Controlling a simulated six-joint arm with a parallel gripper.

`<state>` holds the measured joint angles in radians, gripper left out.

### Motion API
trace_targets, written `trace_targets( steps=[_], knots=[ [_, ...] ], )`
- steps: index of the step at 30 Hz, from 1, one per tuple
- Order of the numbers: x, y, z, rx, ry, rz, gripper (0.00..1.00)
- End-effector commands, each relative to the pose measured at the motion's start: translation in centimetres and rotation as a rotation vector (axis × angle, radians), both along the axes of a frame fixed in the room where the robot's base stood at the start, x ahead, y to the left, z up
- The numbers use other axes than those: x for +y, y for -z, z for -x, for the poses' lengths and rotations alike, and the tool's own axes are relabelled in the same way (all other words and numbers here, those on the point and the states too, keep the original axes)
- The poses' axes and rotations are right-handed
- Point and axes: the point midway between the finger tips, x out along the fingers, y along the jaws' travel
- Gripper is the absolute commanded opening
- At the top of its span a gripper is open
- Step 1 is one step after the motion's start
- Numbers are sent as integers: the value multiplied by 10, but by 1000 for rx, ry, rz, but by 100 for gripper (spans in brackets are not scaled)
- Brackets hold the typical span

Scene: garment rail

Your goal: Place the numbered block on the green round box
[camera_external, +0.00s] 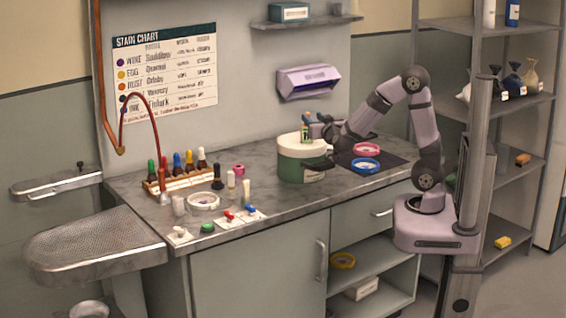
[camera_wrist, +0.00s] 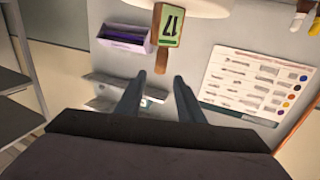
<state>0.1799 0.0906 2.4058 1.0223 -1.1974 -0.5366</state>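The numbered block (camera_external: 305,132) is a small upright piece with a green face. The wrist view shows the block (camera_wrist: 168,27) upside down, with a 17 on the face and a wooden stub at one end. The green round box (camera_external: 302,168) stands on the counter with a white lid; the lid's edge (camera_wrist: 205,6) shows in the wrist view. The block appears to stand on this lid, though contact is hard to confirm. My gripper (camera_wrist: 160,76) is open, its dark fingers apart, with the block beyond the fingertips. In the external view my gripper (camera_external: 318,126) is beside the block.
A rack of dropper bottles (camera_external: 182,175), a white dish (camera_external: 203,201) and small coloured items stand left on the counter. A pink ring (camera_external: 367,149) and a blue ring (camera_external: 366,165) lie on a dark mat at right. A purple dispenser (camera_external: 308,81) hangs behind the box.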

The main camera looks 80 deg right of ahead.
Motion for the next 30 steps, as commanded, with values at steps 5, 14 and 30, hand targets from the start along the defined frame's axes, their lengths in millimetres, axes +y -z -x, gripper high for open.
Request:
trace_targets(
  steps=[5, 14, 30],
  knots=[
    [14, 0, 7, 1, -2, 0, 35],
    [17, 0, 9, 1, -2, -2, 35],
    [160, 102, -68, 270, -637, -390, 35]
  ],
)
